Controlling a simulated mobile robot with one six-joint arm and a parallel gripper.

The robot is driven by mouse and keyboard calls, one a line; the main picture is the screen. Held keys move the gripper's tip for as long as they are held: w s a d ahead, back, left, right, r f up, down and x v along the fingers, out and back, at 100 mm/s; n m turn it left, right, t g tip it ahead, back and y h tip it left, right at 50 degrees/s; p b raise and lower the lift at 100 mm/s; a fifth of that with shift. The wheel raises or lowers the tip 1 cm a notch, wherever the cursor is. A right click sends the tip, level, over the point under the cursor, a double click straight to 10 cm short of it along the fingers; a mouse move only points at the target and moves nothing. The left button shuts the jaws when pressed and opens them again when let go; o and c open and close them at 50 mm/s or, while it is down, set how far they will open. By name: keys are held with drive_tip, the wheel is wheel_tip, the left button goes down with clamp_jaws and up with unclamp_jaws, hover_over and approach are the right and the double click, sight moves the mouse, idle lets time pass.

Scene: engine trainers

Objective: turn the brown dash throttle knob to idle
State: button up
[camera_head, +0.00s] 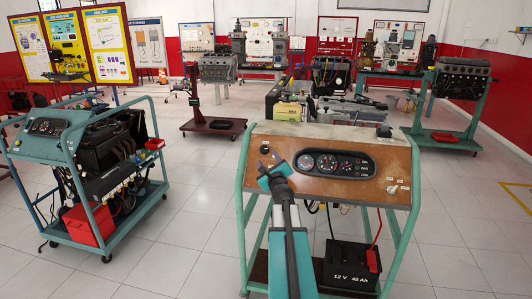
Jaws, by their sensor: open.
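The brown dash panel (340,191) stands on a green-framed trainer in the middle right of the head view. A round dark knob (265,149) sits at its upper left. A small pale control (391,189) with white labels sits at its lower right. The label text is too small to read, so I cannot tell which one is the throttle knob. My gripper (273,170) is open in front of the left part of the panel, just below the dark knob in the picture. Nothing shows between its fingers, and contact with the panel cannot be made out.
A gauge cluster (335,163) lies right of my gripper. A black battery (350,264) with a red clamp stands low in the trainer frame. Another trainer cart (88,168) is at left. Engines on stands fill the back. Tiled floor is clear between the two trainers.

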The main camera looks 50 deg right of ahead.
sight(264, 150)
drive_tip(key=shift+p+x, duration=0.45)
drive_tip(key=shift+x, duration=3.45)
